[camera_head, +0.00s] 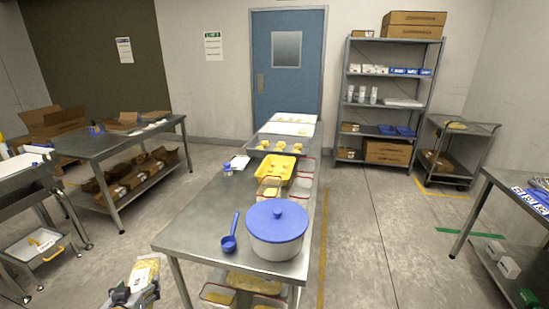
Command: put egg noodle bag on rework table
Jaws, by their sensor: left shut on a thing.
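My left gripper (133,291) is at the bottom edge of the head view, left of centre. It is shut on a clear bag of yellow noodles with a white label (146,269), held in front of the middle steel table. The bag is apart from every table top. A long steel table (190,222) runs through the middle, and another steel table (100,148) stands at the left; no label shows which is the rework table. My right gripper is not in view.
The middle table holds a blue-lidded white pot (277,232), a blue ladle (230,240), a yellow tray (277,167) and clear containers. Its near left corner is bare. A conveyor-like unit (22,190) is at the far left. Another table (507,198) stands at the right, with open floor between.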

